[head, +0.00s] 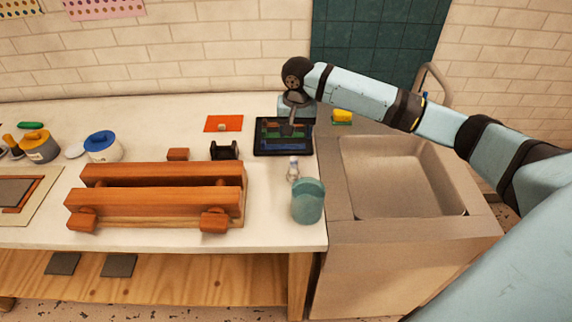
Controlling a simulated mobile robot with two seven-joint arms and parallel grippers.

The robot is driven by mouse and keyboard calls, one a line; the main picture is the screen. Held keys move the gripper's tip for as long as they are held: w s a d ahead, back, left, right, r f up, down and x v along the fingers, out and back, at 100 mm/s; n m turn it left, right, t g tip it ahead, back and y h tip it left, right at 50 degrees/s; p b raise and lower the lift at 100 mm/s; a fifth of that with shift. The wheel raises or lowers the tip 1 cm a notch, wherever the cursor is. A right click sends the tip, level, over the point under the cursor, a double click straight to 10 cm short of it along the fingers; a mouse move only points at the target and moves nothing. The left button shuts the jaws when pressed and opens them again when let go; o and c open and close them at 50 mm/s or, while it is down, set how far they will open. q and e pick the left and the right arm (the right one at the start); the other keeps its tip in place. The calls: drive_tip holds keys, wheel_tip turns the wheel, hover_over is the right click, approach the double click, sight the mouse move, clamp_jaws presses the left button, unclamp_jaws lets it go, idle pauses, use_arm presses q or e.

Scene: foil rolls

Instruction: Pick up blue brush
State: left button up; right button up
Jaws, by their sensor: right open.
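A small blue piece (425,97) shows behind my right arm, near the tap at the back of the sink. It may be the blue brush, but my arm hides most of it and I cannot tell. My right arm reaches in from the right, across the sink. My right gripper (292,127) points down over the dark tablet-like panel (265,150), well left of the blue piece. It is open, with nothing seen in it. My left gripper is out of view.
A sink (400,180) lies at the right, with a yellow sponge (342,115) at its back left edge. A teal cup (307,203) and small bottle (293,168) stand near the counter's right end.

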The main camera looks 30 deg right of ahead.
sight(294, 158)
wheel_tip(294, 158, down, 7)
drive_tip(key=shift+s+a+r+p, duration=0.1)
drive_tip(key=shift+s+p, duration=0.05)
drive_tip(key=shift+p, duration=0.25)
drive_tip(key=f, duration=0.2)
drive_tip(key=f+p, duration=0.1)
drive_tip(key=f, duration=0.1)
drive_tip(key=shift+s+a+f, duration=0.1)
drive_tip(key=shift+s+a, duration=0.1)
drive_tip(key=shift+a, duration=0.1)
drive_tip(key=shift+f, duration=0.5)
drive_tip(key=c, duration=1)
